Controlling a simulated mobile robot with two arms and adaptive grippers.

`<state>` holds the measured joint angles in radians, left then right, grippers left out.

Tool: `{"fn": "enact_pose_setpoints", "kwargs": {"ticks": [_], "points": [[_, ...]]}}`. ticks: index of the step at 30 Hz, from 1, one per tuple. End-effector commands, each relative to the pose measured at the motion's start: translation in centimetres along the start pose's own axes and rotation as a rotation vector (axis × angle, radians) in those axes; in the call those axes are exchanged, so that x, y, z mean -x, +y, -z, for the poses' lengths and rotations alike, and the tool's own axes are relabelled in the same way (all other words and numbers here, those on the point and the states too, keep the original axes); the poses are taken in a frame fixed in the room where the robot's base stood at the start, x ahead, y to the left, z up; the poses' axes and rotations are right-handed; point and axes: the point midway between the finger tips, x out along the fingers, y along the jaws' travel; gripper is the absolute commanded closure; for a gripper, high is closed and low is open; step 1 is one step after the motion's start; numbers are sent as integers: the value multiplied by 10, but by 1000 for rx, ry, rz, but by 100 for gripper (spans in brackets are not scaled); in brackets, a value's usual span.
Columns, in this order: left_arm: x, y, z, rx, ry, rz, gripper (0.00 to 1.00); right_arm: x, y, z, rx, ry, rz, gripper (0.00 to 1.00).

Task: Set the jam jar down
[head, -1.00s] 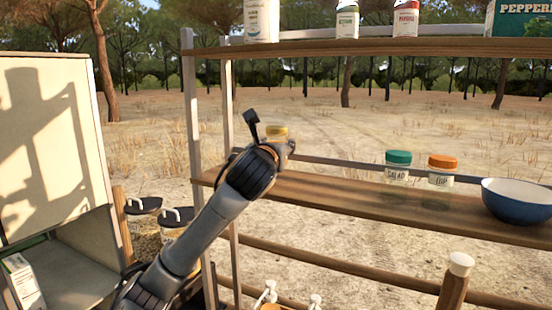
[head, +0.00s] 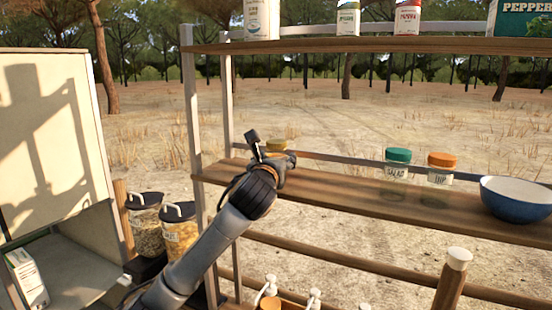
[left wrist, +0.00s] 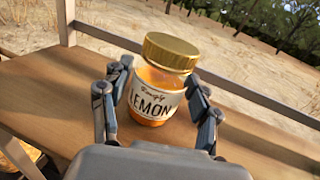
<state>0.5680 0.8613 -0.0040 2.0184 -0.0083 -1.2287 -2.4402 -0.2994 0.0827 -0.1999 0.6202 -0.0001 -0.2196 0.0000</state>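The jam jar (left wrist: 152,98) has a gold lid, orange contents and a pale label reading "LEMON". In the left wrist view it stands between the two fingers of my left gripper (left wrist: 160,100), which close against its sides. In the head view its gold lid (head: 277,145) shows just beyond my left gripper (head: 275,160), at the left end of the middle shelf (head: 340,186). The gripper hides most of the jar there. The jar's base is close to the board; I cannot tell whether it touches. My right gripper is not in view.
A green-lidded jar (head: 397,165) and an orange-lidded jar (head: 441,169) stand further right on the middle shelf, then a blue bowl (head: 515,201). Bare board lies between them and my gripper. An upright post (head: 193,110) stands close left. The upper shelf (head: 380,46) overhangs.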

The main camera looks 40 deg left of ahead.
Motion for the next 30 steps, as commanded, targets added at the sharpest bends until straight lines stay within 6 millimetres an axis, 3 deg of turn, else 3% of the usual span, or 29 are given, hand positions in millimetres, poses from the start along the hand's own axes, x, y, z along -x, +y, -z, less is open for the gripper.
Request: {"fn": "enact_pose_setpoints", "kwargs": {"ticks": [14, 24, 30], "points": [[7, 0, -2, -1, -4, 1, 26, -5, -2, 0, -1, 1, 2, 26], [76, 0, 1, -5, -6, 1, 26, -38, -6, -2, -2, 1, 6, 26], [108, 0, -2, -1, -5, 2, 26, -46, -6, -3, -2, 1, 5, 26]]}}
